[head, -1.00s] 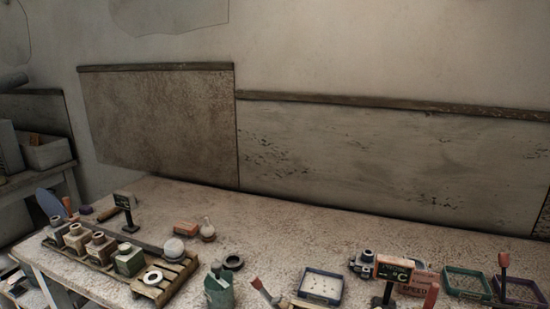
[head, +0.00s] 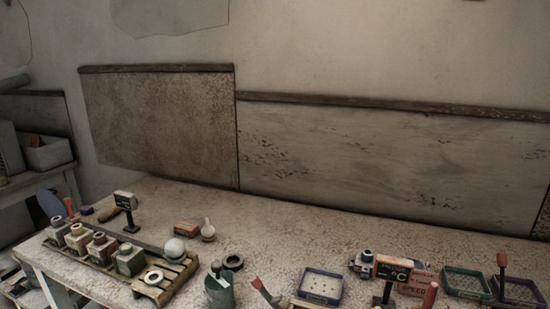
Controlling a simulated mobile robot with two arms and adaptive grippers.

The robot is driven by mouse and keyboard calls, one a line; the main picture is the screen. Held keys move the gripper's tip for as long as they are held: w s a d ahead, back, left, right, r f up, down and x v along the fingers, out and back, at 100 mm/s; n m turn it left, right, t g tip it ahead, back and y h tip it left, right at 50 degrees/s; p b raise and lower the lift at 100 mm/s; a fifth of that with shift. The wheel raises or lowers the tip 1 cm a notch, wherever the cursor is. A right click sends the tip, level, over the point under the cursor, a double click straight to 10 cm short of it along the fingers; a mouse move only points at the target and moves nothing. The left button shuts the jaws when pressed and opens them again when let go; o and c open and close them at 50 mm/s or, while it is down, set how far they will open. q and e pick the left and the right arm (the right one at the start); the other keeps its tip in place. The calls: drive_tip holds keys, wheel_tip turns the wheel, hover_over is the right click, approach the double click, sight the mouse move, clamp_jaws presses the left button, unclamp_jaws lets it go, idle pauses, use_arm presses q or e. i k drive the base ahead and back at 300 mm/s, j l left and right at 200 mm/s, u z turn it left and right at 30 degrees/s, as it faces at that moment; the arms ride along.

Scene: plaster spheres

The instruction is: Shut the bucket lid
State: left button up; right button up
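A green bucket-like container (head: 219,291) stands near the front edge of the table, left of centre, partly cut off by the bottom of the picture. Neither of my grippers is in view.
A wooden pallet (head: 178,275) with a white ring and a pale sphere (head: 174,248) is left of the container. Several square bottles (head: 130,260) stand further left. A black ring (head: 233,262) and a flask (head: 208,230) lie behind. Trays (head: 321,286) are on the right. The table's back middle is clear.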

sight(50, 205)
drive_tip(key=u, duration=1.55)
